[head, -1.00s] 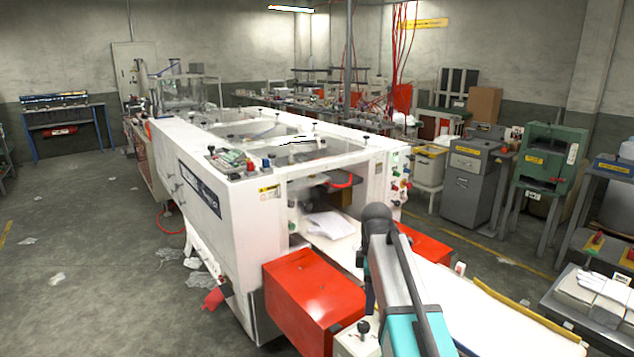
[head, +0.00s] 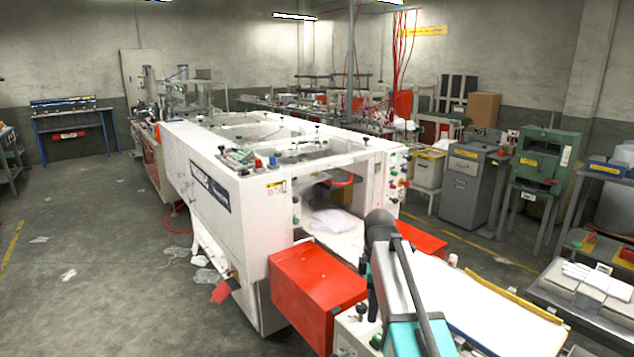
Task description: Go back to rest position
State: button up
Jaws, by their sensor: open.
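My arm shows in the head view at the lower middle, with a dark rounded joint (head: 380,226) and a grey and teal link (head: 405,295). It stands in front of the white machine (head: 262,225) and its conveyor bed (head: 465,300). My gripper is not seen; it is out of view or hidden behind the arm's own joint. No held object shows.
White sheets (head: 332,221) lie inside the machine's opening. A grey cabinet (head: 468,190), a green press (head: 545,165) and a loaded side table (head: 575,310) stand at right. Open floor (head: 90,260) lies at left, with scattered scraps.

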jog(key=s+f+m+g, duration=0.1)
jog(key=s+f+g, duration=0.1)
jog(key=s+f, duration=0.6)
jog(key=s+d+f+g, duration=0.1)
jog(key=s+f, duration=0.3)
jog(key=f, duration=0.9)
jog(key=s+f+m+g, duration=0.1)
jog(key=s+f+g, duration=0.1)
jog(key=s+f, duration=0.6)
jog(key=s+f+m, duration=1.4)
jog(key=s+f, duration=0.5)
jog(key=s, duration=0.3)
jog(key=shift+d+g, duration=0.4)
